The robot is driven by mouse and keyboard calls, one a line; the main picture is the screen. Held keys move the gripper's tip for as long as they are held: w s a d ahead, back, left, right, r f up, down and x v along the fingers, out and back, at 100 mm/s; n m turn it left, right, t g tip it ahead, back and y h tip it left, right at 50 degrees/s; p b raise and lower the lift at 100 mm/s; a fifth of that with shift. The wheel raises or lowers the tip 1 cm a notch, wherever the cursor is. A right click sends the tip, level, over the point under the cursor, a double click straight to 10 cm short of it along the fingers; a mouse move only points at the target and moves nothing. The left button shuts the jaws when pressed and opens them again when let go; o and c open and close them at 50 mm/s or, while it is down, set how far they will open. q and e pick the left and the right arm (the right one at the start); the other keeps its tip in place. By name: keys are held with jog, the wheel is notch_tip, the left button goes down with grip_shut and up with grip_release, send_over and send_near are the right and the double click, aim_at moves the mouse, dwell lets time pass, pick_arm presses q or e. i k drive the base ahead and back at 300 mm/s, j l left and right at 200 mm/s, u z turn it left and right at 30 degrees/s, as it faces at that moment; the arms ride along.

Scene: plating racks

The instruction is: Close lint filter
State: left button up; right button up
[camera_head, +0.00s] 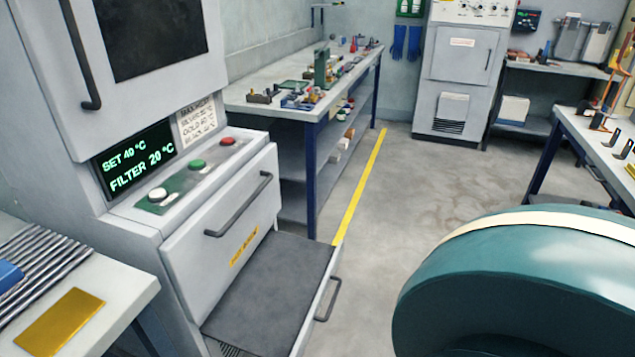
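A grey drying cabinet stands at the left, with a display (138,160) reading SET 40 °C and FILTER 20 °C. Below its buttons is a pale front panel (205,265) with a dark bar handle (240,205) and a small yellow label (244,246), too small to read surely. Below that panel, a drawer-like part with a dark grey top (275,285) stands out from the cabinet, open. Its front carries another dark handle (328,300). I cannot tell which part is the lint filter. Neither of my grippers is in view.
A bench (60,305) with metal rods and a yellow plate (62,322) is at the lower left. A long workbench (275,105) with tools stands behind the cabinet. A yellow floor line (360,190) runs past it. The grey floor (430,170) in the middle is clear.

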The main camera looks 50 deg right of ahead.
aim_at(272, 307)
jog(key=z, duration=1.4)
jog(key=l+u, duration=0.9)
jog(key=k, duration=0.05)
